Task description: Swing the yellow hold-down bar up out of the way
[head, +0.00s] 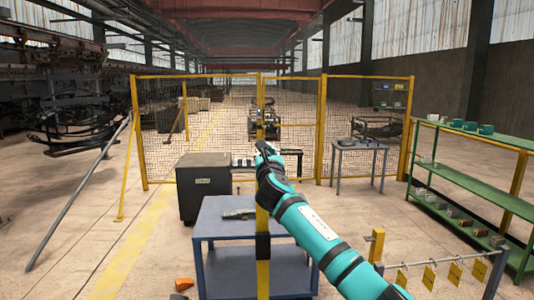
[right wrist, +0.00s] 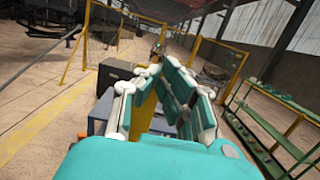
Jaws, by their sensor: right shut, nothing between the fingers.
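A yellow bar (head: 263,275) with a black band runs upright in the picture, in front of the blue table. My right arm crosses its upper part, so where it ends is hidden. My right gripper (head: 266,150) is at the end of the teal arm, over the bar's upper end in the picture. It is shut with nothing held. In the right wrist view the fingers (right wrist: 156,80) reach forward, and a yellow strip (right wrist: 142,112) shows beyond and between them. I cannot tell whether the gripper touches the bar. My left gripper is not in view.
Yellow mesh fencing (head: 225,120) crosses the back. A green shelf (head: 470,185) and a rail with yellow tags (head: 455,272) are at right. Floor at left is mostly open.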

